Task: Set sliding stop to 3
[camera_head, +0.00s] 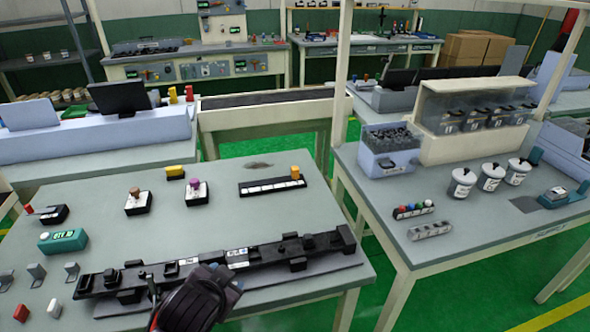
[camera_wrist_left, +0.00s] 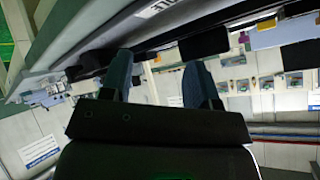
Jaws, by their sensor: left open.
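The likely sliding stop is an orange block (camera_head: 295,172) at the right end of a black strip with a white marked scale (camera_head: 270,187), near the back of the left table. The scale's numbers are too small to read. My left gripper (camera_head: 222,284) is over the front of the long black rail, well in front of the strip and to its left. In the left wrist view its two fingers (camera_wrist_left: 160,75) stand apart with nothing held between them. The stop cannot be made out in the left wrist view. My right gripper is not in view.
A long black rail assembly (camera_head: 210,267) lies across the table front. Two knobs on black bases, brown (camera_head: 136,200) and purple (camera_head: 196,192), and a yellow block (camera_head: 175,172) stand left of the strip. A green counter box (camera_head: 63,241) is at left. Table between strip and rail is mostly clear.

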